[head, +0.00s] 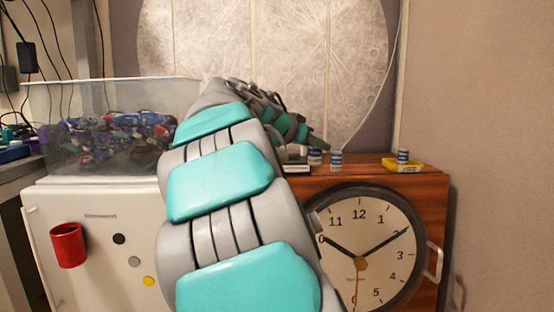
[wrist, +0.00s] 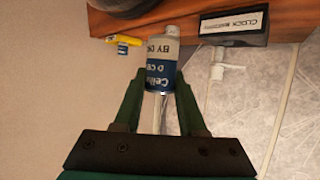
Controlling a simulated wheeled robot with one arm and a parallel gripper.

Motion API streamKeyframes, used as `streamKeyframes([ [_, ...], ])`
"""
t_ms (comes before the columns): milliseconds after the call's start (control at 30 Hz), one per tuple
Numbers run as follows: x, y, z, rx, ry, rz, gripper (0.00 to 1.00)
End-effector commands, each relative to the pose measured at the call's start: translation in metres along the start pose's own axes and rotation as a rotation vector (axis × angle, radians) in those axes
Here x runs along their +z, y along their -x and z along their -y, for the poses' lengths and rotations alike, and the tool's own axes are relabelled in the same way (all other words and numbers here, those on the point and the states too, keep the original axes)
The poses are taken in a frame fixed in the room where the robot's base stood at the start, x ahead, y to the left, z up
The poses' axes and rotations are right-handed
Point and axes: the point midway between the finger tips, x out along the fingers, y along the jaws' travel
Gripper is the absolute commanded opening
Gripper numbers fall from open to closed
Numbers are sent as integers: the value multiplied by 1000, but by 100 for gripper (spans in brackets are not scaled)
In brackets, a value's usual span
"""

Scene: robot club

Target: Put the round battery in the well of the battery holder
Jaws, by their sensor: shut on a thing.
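My gripper (wrist: 160,88) is shut on a round battery (wrist: 161,72) with a blue and white label, held between the green fingertips in the wrist view. In the head view my gripper (head: 318,144) is over the wooden cabinet top, beside two blue-and-white banded batteries, one on the left (head: 314,157) and one on the right (head: 336,160). I cannot tell there which one is held. A yellow holder (head: 387,163) sits to the right on the cabinet, with a similar battery (head: 403,156) at it. The holder also shows in the wrist view (wrist: 125,39). Its well is not clearly visible.
A small sign reading CLOCK (wrist: 234,24) stands near my gripper on the cabinet (head: 437,190). A clear bin of coloured parts (head: 60,140) stands left on a white fridge (head: 100,200). The wall is close behind and right. Cabinet top between the right battery and holder is clear.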

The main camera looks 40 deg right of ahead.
Motion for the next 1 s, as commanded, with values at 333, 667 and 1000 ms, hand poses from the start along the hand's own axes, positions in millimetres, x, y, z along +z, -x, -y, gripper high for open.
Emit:
streamKeyframes([
  [333,-6,-30,55,-2,2,2,0],
  [667,-12,-54,98,-2,-1,1,0],
  [1000,-15,-65,118,-3,-1,-2,0],
])
